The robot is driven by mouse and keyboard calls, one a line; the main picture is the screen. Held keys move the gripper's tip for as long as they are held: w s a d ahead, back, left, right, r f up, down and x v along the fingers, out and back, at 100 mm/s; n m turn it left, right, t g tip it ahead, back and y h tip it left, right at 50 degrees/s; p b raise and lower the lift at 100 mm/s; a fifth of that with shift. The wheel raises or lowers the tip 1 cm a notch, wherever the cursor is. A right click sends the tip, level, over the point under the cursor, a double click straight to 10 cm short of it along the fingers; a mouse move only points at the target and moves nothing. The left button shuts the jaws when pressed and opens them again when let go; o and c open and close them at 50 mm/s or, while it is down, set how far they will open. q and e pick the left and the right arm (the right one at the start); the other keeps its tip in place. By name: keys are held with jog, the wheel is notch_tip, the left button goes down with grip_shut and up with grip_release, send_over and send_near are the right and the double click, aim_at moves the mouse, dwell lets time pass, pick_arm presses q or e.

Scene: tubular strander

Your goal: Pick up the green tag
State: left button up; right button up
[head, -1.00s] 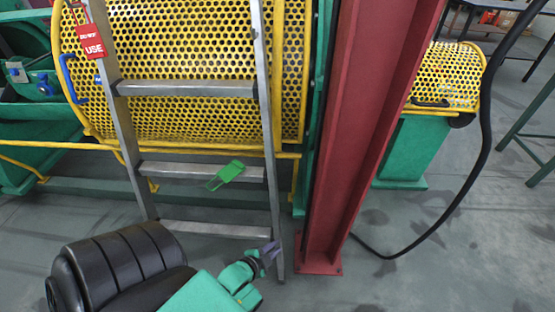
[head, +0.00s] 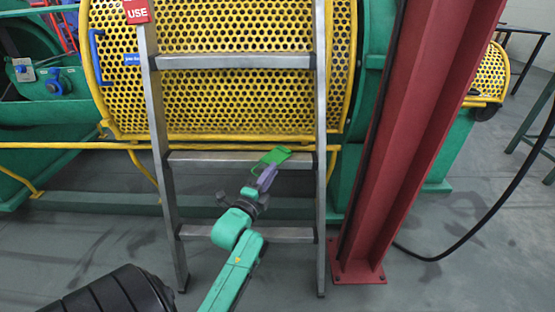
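The green tag (head: 277,154) lies on a lower rung (head: 207,161) of the grey metal ladder, near that rung's right half. The fingers partly cover that end of the tag. I cannot tell whether they touch it or how far apart they are.
A yellow perforated guard (head: 222,100) with a yellow rail stands right behind the ladder. A red steel column (head: 400,140) rises to the right, with a black cable beside it. A red sign (head: 136,11) hangs on the ladder's left rail.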

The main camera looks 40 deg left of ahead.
pick_arm(q)
jog(key=x, duration=0.3)
jog(key=shift+w+f, duration=0.1)
jog(key=shift+f, duration=0.05)
grip_shut()
pick_arm(e)
jog(key=shift+w+a+f+t+y, duration=0.1)
jog(key=shift+a+f+t+y, duration=0.3)
jog(key=shift+a+t, duration=0.3)
pick_arm(q)
notch_tip(320, 180, up, 8)
jog(key=p, duration=0.3)
pick_arm(e)
jog(key=s+d+r+g+h+p, duration=0.3)
jog(key=s+d+r+g+h, duration=0.35)
jog(key=d, duration=0.45)
pick_arm(q)
notch_tip(320, 180, up, 12)
jog(key=shift+p, duration=0.4)
pick_arm(e)
jog(key=f, duration=0.1)
jog(key=f+y, duration=0.1)
jog(key=w+f, duration=0.1)
jog(key=shift+w+d+f+m+g+y, duration=0.1)
jog(key=shift+d+m+g+y, duration=0.15)
jog(key=shift+d+m+g, duration=0.15)
